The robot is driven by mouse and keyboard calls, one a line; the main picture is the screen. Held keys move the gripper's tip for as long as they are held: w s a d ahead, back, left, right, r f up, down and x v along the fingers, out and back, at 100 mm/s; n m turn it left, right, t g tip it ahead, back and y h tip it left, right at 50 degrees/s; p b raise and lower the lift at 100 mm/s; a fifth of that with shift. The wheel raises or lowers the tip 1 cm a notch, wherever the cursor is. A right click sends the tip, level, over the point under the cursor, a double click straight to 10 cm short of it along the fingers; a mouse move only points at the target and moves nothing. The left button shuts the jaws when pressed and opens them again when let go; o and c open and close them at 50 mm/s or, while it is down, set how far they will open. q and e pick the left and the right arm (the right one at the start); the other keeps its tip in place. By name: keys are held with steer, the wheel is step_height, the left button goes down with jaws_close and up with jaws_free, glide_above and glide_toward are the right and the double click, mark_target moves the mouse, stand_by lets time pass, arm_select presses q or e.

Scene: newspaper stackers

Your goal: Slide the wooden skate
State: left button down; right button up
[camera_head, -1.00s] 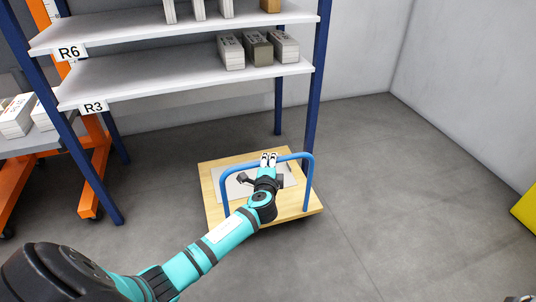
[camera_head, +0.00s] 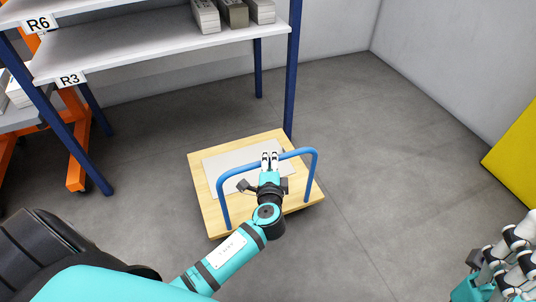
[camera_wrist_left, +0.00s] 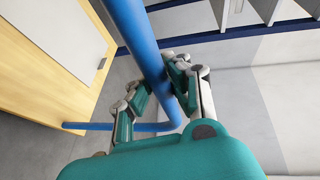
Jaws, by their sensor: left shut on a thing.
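The wooden skate (camera_head: 212,208) is a flat, light wood platform on the floor, with a grey-white sheet (camera_head: 222,172) on top. A blue tube handle (camera_head: 314,172) rises from its near side. My left gripper (camera_head: 269,160) is at the handle's top bar. In the left wrist view the handle (camera_wrist_left: 140,40) passes between the gripper's fingers (camera_wrist_left: 160,88), which are shut on it. My right gripper (camera_head: 508,255) shows at the lower right, away from the skate, partly cut off by the frame; its opening is unclear.
A shelf rack (camera_head: 130,50) with blue posts stands behind the skate; one post (camera_head: 292,80) is close to its far right corner. An orange frame (camera_head: 75,170) is at the left. A yellow panel (camera_head: 515,150) is at the right edge. Grey floor (camera_head: 400,170) right of the skate is clear.

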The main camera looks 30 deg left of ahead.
arm_select(q)
steer(key=shift+s+f, duration=0.1)
steer(key=shift+f, duration=0.05)
steer(key=c, duration=1.3)
jaws_free()
steer(key=shift+o, duration=0.5)
steer(key=v, duration=1.2)
